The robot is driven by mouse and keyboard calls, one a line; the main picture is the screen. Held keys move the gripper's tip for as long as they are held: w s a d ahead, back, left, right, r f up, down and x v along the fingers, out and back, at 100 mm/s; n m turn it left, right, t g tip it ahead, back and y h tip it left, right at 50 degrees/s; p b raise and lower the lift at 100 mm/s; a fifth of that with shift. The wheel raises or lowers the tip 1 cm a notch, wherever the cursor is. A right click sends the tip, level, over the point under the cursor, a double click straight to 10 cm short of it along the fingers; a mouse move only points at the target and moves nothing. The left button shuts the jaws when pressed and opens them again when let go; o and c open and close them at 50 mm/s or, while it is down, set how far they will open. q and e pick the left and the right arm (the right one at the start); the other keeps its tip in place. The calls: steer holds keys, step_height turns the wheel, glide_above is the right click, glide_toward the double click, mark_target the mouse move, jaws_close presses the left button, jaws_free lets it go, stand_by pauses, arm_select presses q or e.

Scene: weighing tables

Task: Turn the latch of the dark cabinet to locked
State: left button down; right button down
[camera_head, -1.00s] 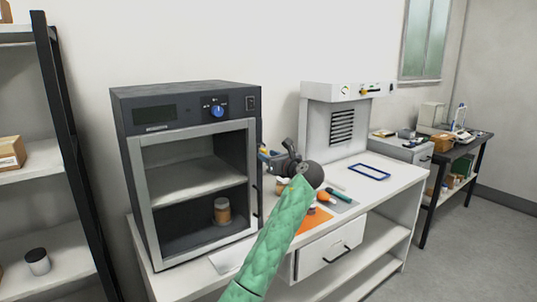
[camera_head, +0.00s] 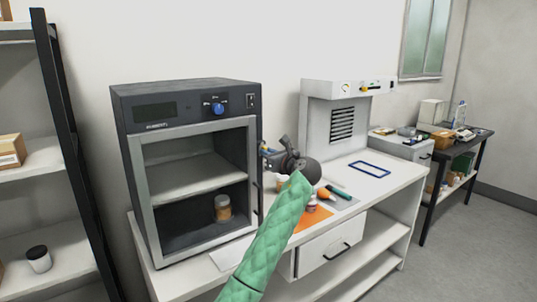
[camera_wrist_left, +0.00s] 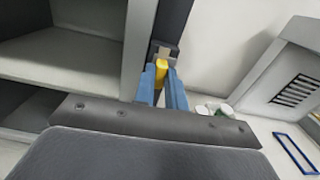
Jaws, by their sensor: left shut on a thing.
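The dark cabinet (camera_head: 187,99) stands on the white bench, with a control panel and blue knob on top and a grey-framed front through which its shelves show. Its latch (camera_wrist_left: 162,70) is a yellow tab near the right edge of the cabinet front, seen in the left wrist view between blue fingers. My left gripper (camera_head: 267,150) is at that edge, and in the left wrist view its fingers (camera_wrist_left: 162,85) are shut on the latch. The fingers hide part of the latch, and I cannot tell its exact angle. My right gripper is not in view.
A jar (camera_head: 223,208) stands inside the cabinet. A dark-framed shelf rack (camera_head: 62,130) stands at left.

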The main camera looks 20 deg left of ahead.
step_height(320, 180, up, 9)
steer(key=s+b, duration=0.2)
arm_select(q)
steer(key=shift+s+a+f+n+b, duration=0.15)
steer(key=shift+n+b, duration=1.15)
steer(key=shift+n, duration=3.15)
steer(key=shift+w+d+f+n+b, duration=0.1)
steer(key=shift+n+b, duration=1.15)
steer(key=shift+n, duration=3.2)
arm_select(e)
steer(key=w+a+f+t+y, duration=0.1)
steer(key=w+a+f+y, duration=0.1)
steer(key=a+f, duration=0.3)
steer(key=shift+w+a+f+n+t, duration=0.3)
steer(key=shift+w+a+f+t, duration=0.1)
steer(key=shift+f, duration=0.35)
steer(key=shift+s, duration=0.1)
arm_select(q)
steer(key=c, duration=1.4)
jaws_free()
steer(key=shift+s+r, duration=0.1)
steer(key=shift+c, duration=0.2)
